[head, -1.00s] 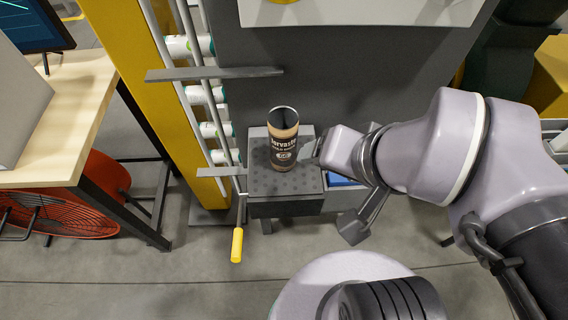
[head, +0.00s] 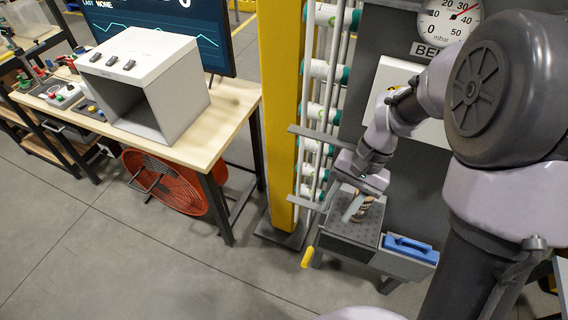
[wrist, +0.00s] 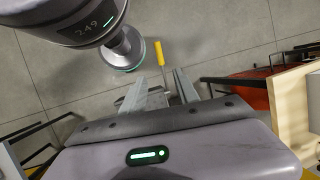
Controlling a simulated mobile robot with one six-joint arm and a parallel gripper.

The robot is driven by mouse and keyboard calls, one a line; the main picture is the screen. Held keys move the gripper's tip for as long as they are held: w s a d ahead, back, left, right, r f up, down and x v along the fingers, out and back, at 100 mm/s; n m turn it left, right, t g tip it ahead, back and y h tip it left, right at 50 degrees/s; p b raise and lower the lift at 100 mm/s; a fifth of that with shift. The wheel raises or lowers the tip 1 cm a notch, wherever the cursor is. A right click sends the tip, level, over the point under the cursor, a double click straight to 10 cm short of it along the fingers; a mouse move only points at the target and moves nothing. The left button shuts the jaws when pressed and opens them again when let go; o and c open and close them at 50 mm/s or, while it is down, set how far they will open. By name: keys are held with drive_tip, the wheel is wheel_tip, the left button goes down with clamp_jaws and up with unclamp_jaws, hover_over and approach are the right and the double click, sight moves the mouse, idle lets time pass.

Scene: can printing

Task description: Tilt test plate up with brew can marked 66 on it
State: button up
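The brew can (head: 367,210) stands on the perforated grey test plate (head: 346,231) in the head view. It is brown and black, partly hidden by my gripper, and its number cannot be read now. The plate looks flat. A crank with a yellow grip (head: 307,257) hangs at the plate's left; the yellow grip also shows in the wrist view (wrist: 160,53). My gripper (head: 352,207) is over the plate, in front of or beside the can. In the wrist view its two fingers (wrist: 160,90) are apart, with no can visible between them.
A yellow post (head: 285,120) and a rack of white tubes (head: 318,68) stand to the left. A wooden bench (head: 225,110) with a grey box stands further left. Open floor lies in front.

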sight(309, 255)
drive_tip(key=b+x, duration=0.4)
drive_tip(key=x, duration=1.4)
drive_tip(key=shift+s+f, duration=0.1)
drive_tip(key=shift+s, duration=0.05)
drive_tip(key=shift+c, duration=0.3)
clamp_jaws()
